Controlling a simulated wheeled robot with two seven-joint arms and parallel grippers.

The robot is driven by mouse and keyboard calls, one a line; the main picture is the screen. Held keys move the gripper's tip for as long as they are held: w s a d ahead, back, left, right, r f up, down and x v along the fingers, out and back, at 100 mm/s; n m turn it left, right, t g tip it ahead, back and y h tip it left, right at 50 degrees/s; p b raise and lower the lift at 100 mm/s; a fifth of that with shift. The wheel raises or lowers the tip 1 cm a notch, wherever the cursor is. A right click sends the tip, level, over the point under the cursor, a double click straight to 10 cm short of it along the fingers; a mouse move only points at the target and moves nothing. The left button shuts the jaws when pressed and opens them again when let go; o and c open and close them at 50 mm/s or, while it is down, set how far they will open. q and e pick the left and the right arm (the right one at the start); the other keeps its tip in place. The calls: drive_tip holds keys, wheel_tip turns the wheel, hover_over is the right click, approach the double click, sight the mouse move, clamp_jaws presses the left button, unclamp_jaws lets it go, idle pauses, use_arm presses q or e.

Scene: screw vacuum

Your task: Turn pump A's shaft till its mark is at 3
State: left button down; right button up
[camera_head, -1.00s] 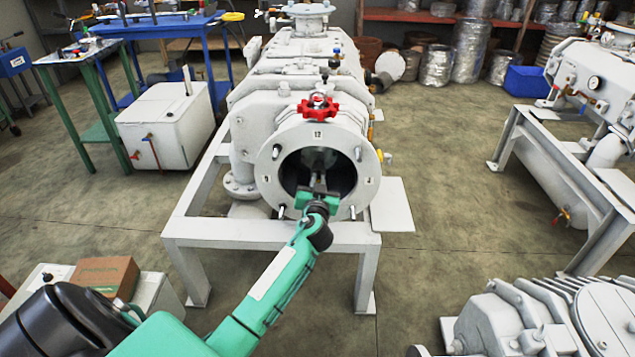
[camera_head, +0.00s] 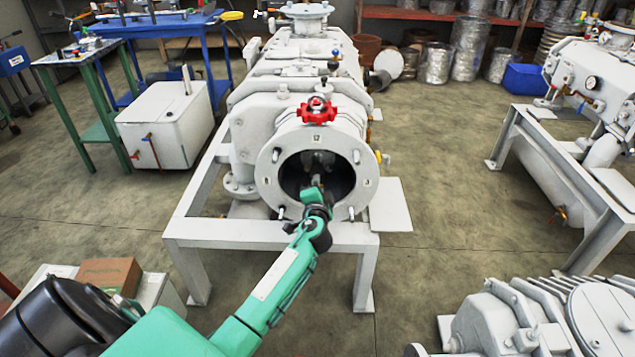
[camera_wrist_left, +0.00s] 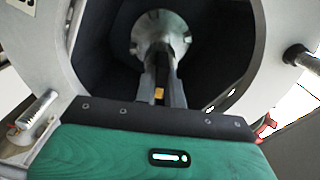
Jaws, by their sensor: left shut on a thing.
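Pump A (camera_head: 262,92), a pale grey machine on a white frame, stands in the middle with its round end flange (camera_head: 268,180) facing me. The flange is labelled 12 at the top and 3 at the right. My left gripper (camera_head: 316,178) reaches into the dark opening. In the left wrist view its dark fingers (camera_wrist_left: 161,85) are shut on the shaft end, in front of a round metal hub (camera_wrist_left: 176,38). A small orange-yellow patch (camera_wrist_left: 159,94) shows between the fingers; I cannot tell whether it is the shaft's mark. My right gripper is out of view.
A red handwheel (camera_head: 317,110) sits just above the flange. Studs stick out around the flange, one at the left in the wrist view (camera_wrist_left: 38,108). Another pump (camera_head: 545,318) lies at the lower right.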

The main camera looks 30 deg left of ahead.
use_arm(q)
drive_tip(key=m+p, duration=0.1)
drive_tip(key=m, duration=0.2)
drive_tip(key=shift+m, duration=0.3)
drive_tip(key=shift+f+m+p, duration=0.1)
drive_tip(key=shift+m+p, duration=0.2)
drive_tip(key=shift+m, duration=0.2)
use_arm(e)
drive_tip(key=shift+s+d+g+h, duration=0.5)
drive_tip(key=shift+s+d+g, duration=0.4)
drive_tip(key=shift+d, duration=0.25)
use_arm(q)
drive_tip(key=c, duration=1.5)
unclamp_jaws()
drive_tip(key=shift+s+d, duration=0.1)
drive_tip(key=v, duration=1.3)
drive_tip(key=shift+s+d, duration=0.15)
drive_tip(key=shift+s, duration=0.15)
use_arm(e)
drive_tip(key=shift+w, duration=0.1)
